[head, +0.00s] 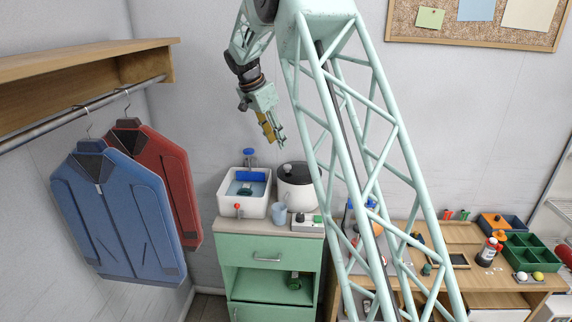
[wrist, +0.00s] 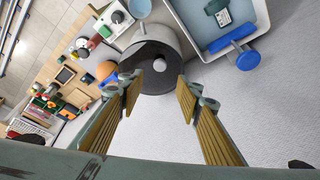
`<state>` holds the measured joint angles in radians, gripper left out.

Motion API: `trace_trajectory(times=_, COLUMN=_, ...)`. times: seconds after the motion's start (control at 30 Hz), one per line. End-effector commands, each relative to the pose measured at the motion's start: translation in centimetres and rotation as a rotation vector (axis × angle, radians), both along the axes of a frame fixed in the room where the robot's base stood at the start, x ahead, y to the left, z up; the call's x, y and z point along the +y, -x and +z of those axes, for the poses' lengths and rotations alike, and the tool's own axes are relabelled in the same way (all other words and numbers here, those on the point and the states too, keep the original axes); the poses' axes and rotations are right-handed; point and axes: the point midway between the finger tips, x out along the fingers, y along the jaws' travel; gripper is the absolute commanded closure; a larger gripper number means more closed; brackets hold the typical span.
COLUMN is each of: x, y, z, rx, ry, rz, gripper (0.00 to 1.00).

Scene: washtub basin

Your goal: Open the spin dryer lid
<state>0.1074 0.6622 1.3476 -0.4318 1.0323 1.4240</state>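The spin dryer (head: 296,196) is a white drum on the green cabinet top, with a dark round lid (head: 294,171) that looks shut. In the wrist view the spin dryer (wrist: 178,38) and its dark lid (wrist: 153,78) lie below and ahead of my gripper (wrist: 160,85). A small pale knob shows on the lid. My gripper's two tan-padded fingers are spread apart with nothing between them. In the head view my gripper (head: 279,143) hangs above and slightly left of the dryer, clear of it. The fingers hide part of the lid's surroundings in the wrist view.
A white washtub (head: 243,206) with water and a blue tap (head: 249,158) stands left of the dryer. A light-blue cup (head: 279,213) and a switch panel (head: 306,221) sit in front. Jackets (head: 118,215) hang at left. A cluttered workbench (head: 455,233) is at right.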

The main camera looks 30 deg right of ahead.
Motion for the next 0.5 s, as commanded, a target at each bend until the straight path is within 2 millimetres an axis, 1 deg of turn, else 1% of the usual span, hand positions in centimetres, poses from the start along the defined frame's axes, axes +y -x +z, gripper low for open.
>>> trace_trajectory(times=0.27, x=-0.9, y=-0.2, z=-2.3, rx=0.002, ry=0.001, rz=0.0, gripper=0.68)
trace_trajectory(times=0.5, x=-2.1, y=-0.4, z=-5.2, rx=0.002, ry=-0.001, rz=-0.001, gripper=0.68)
